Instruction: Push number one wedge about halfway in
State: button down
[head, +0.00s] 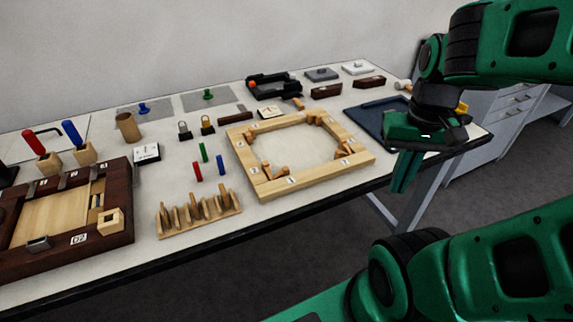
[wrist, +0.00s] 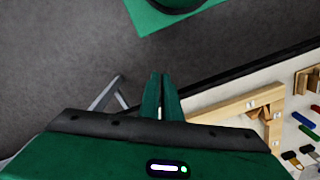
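A pale wooden frame (head: 325,170) lies on the table, with small white number labels. Small wooden wedge pieces sit at its corners: near-left (head: 268,171), right (head: 343,148) and far (head: 313,118). The labels are too small to tell which wedge is number one, and how deep each sits is unclear. The frame's corner also shows at the right of the wrist view (wrist: 235,108). My gripper (head: 400,185) hangs right of the frame, past the table's front edge, touching nothing. In the wrist view its two fingers (wrist: 161,76) are together and empty.
A wooden rack (head: 198,215) with several upright pieces stands left of the frame. A dark wooden box (head: 100,252) is further left. A blue tray (head: 378,117) lies behind my gripper.

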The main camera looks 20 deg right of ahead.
aim_at(288, 171)
jog(key=w+a+n+y, duration=0.1)
jog(key=w+y, duration=0.1)
jog(key=w, duration=0.4)
jog(key=w+n+y, duration=0.2)
jog(key=w, duration=0.4)
jog(key=w+a+n+y, duration=0.1)
jog(key=w+y, duration=0.2)
jog(key=w, duration=0.3)
jog(key=shift+w+a+r+n, duration=0.3)
jog(key=shift+w+r+n, duration=0.05)
jog(key=shift+r+n, duration=0.05)
jog(key=shift+w+d+r+n+y, duration=0.35)
jog(key=shift+w+d+n+y, duration=0.25)
jog(key=shift+y, duration=0.5)
jog(key=x, duration=0.9)
jog(key=shift+a+f, duration=0.1)
jog(key=shift+a, duration=0.2)
jog(key=a, duration=0.3)
jog(key=shift+a+f, duration=0.1)
jog(key=shift+f, duration=0.1)
jog(key=shift+w+a, duration=0.1)
jog(key=shift+a, duration=0.5)
jog(key=shift+a, duration=0.1)
